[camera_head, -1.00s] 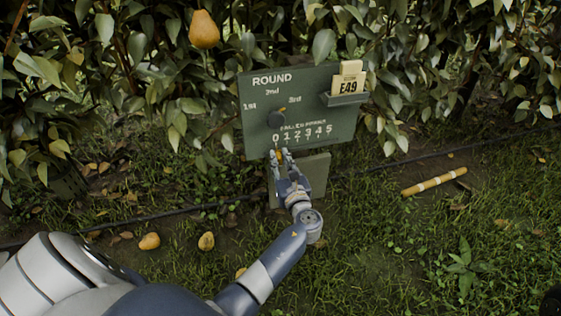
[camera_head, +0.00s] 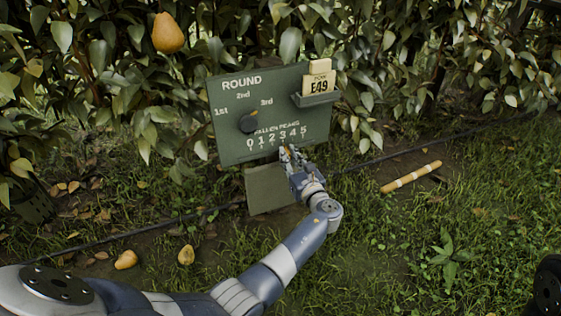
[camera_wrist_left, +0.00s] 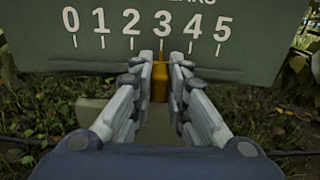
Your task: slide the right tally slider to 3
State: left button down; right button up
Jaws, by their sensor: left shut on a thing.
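The green tally board (camera_head: 225,143) stands before the hedge with a "FALLEN PEARS" scale from 0 to 5 along its lower edge. In the left wrist view the yellow-orange slider (camera_wrist_left: 160,78) sits under the numeral 3 (camera_wrist_left: 163,22), in line with its tick. My left gripper (camera_head: 287,151) is at the board's lower edge, shut on the slider. Its fingers (camera_wrist_left: 160,83) flank the slider on both sides and hide part of it. My right gripper is not in view.
A dark round knob (camera_head: 248,123) is on the board between the round labels. A holder (camera_head: 316,99) with an E49 card (camera_head: 319,84) is at its upper right. A pear (camera_head: 168,33) hangs at left. A yellow banded stick (camera_head: 411,177) lies on the grass at right.

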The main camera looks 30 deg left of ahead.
pick_arm(q)
jog(key=c, duration=1.6)
grip_release()
jog(key=shift+o, duration=0.2)
jog(key=v, duration=0.7)
jog(key=shift+s+d, duration=0.2)
